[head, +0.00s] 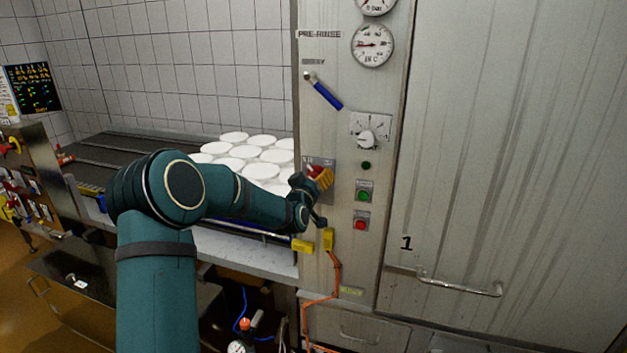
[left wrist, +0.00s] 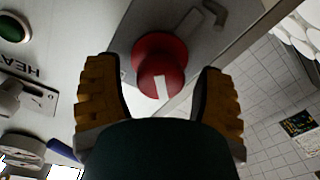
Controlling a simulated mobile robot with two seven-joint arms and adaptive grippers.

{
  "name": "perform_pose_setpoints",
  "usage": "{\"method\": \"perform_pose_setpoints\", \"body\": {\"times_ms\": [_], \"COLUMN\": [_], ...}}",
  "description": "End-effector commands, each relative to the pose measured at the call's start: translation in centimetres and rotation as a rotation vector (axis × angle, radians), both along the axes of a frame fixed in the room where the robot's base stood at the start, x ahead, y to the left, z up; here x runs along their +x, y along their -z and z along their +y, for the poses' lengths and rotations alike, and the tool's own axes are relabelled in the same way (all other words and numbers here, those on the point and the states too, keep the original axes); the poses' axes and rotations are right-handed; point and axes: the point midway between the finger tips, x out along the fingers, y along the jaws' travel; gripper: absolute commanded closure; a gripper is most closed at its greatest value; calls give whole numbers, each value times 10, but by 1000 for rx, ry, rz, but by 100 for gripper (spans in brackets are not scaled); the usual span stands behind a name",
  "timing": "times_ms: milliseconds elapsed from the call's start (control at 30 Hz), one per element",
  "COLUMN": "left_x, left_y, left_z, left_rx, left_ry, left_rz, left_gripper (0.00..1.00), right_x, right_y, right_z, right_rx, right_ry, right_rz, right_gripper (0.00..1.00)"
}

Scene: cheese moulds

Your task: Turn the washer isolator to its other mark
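The washer isolator (head: 314,169) is a red knob on a grey plate on the steel front panel, left of the green and red buttons. In the left wrist view the isolator (left wrist: 158,62) shows large, with a white stripe at its lower end. My left gripper (head: 321,180) is at the isolator and partly covers it in the head view. In the left wrist view the yellow-padded fingers of my left gripper (left wrist: 160,80) stand apart on either side of the knob, with gaps. The marks on the plate cannot be read. My right gripper is not in view.
A green button (head: 363,196) and a red button (head: 360,225) sit close to the right. A blue-handled lever (head: 324,92) and a dial (head: 366,139) are above. White moulds (head: 262,171) lie on the belt behind my arm. An orange cable (head: 335,275) hangs below.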

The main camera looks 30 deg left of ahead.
Motion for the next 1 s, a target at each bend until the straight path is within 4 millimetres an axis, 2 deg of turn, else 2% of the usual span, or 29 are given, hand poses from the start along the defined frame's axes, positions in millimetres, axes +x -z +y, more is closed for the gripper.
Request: {"method": "perform_pose_setpoints", "body": {"times_ms": [33, 133, 167, 367, 567, 1000], "left_x": [0, 0, 0, 0, 0, 0], "left_y": [0, 0, 0, 0, 1, 3], "left_z": [0, 0, 0, 0, -1, -1], "left_rx": [0, 0, 0, 6, 57, 395], "left_ry": [0, 0, 0, 0, 0, -1], "left_rz": [0, 0, 0, 1, 11, 88], "left_gripper": [53, 88, 94, 95, 95, 95], "right_x": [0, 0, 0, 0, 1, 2], "right_y": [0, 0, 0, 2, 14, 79], "right_z": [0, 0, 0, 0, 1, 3], "right_rx": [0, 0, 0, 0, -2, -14], "right_ry": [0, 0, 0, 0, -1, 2], "right_rz": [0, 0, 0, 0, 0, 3], "right_gripper": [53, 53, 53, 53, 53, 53]}}
